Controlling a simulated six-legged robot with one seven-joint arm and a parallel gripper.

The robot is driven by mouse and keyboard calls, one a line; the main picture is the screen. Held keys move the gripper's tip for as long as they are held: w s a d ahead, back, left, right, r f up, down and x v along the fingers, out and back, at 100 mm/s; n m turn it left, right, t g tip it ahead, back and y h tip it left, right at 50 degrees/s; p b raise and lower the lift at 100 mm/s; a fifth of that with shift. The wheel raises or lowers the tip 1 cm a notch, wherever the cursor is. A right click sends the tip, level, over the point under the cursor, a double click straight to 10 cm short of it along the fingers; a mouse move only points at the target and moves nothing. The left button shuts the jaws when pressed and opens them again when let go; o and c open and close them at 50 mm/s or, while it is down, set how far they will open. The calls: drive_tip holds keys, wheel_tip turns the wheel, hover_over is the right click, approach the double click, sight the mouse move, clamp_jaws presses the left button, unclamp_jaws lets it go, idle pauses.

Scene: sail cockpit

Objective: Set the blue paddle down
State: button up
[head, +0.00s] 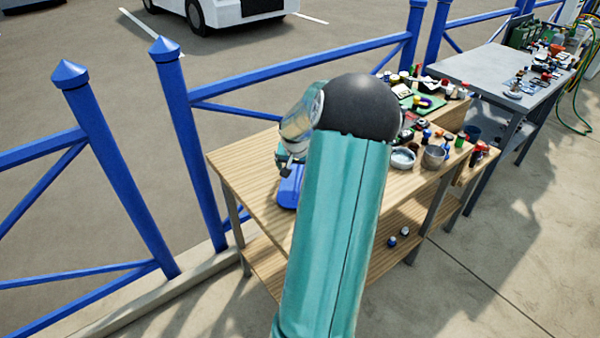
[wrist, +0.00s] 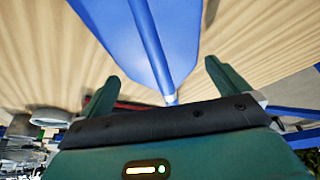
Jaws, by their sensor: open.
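The blue paddle (wrist: 185,35) fills the upper middle of the wrist view, with its ridge running down towards my gripper (wrist: 161,82). The two dark green fingers stand wide apart, one on each side of the paddle's narrow end, and neither is seen to touch it. In the head view a blue part of the paddle (head: 290,188) shows on or just over the near left part of the wooden table (head: 238,173). My arm hides the rest of it and most of the gripper there. I cannot tell whether the paddle lies fully flat.
Bowls (head: 403,158), jars and small items crowd the table's right and back parts. A blue railing (head: 180,130) runs along its left side. A grey table (head: 490,72) with more items stands further back. Bare wood lies at the table's left end.

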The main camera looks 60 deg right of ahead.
sight(300, 172)
drive_tip(key=shift+x, duration=1.3)
drive_tip(key=shift+f, duration=0.25)
drive_tip(key=c, duration=0.8)
drive_tip(key=shift+c, duration=0.2)
drive_tip(key=shift+r, duration=0.15)
